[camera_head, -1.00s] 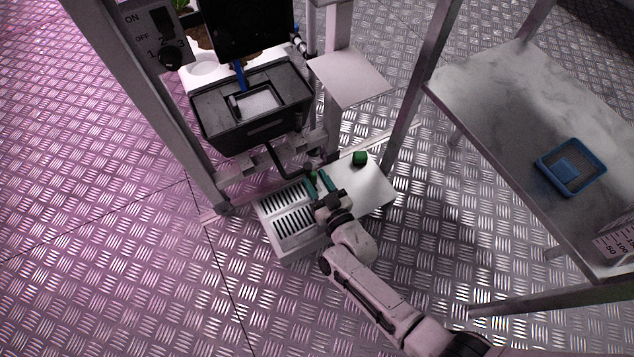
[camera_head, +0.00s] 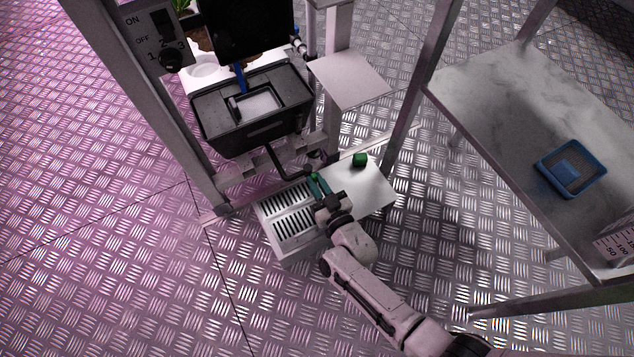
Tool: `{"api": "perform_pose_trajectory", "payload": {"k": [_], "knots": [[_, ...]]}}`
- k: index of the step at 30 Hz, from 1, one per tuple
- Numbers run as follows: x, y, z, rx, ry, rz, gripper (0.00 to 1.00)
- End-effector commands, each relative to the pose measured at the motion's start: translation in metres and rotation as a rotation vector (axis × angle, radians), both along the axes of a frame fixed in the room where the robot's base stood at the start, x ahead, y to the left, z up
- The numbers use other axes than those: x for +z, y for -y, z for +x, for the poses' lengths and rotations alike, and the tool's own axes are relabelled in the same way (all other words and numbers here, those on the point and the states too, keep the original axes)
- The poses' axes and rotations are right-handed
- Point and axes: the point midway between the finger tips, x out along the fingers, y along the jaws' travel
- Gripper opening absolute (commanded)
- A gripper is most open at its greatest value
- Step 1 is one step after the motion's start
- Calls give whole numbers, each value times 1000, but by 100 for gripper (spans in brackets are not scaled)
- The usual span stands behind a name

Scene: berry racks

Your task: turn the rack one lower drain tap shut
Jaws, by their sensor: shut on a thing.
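The rack (camera_head: 190,150) stands at the upper left with a black tank (camera_head: 250,130) on its lower part. A dark drain pipe (camera_head: 284,168) runs down from the tank toward a white slotted drain box (camera_head: 270,240). My gripper (camera_head: 313,180) has green fingers and is at the lower end of this pipe, above the box's right part. It is shut on the drain tap, which is mostly hidden by the fingers. A small dark purple part (camera_head: 318,157) shows just beyond the fingertips. The tap's handle angle cannot be made out.
A green cap-like object (camera_head: 360,159) sits on the pale plate (camera_head: 372,190) right of my gripper. A grey table (camera_head: 500,110) with a blue tray (camera_head: 571,168) stands at the right. A switch panel (camera_head: 155,35) is on the rack post. Patterned metal floor is clear in front.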

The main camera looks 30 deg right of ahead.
Motion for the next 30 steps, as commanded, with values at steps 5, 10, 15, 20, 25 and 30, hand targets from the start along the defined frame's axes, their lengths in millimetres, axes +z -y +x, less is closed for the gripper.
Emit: {"api": "perform_pose_trajectory", "payload": {"k": [5, 10, 15, 20, 25, 30], "knots": [[0, 0, 0, 0, 0, 47, 0], [0, 1, 0, 0, 0, 146, 0], [0, 2, 0, 0, 0, 290, 0], [-1, 2, 0, 0, 0, 443, 0], [-1, 3, 0, -1, 0, 605, 0], [-2, 4, 0, -1, 0, 766, 0]]}}
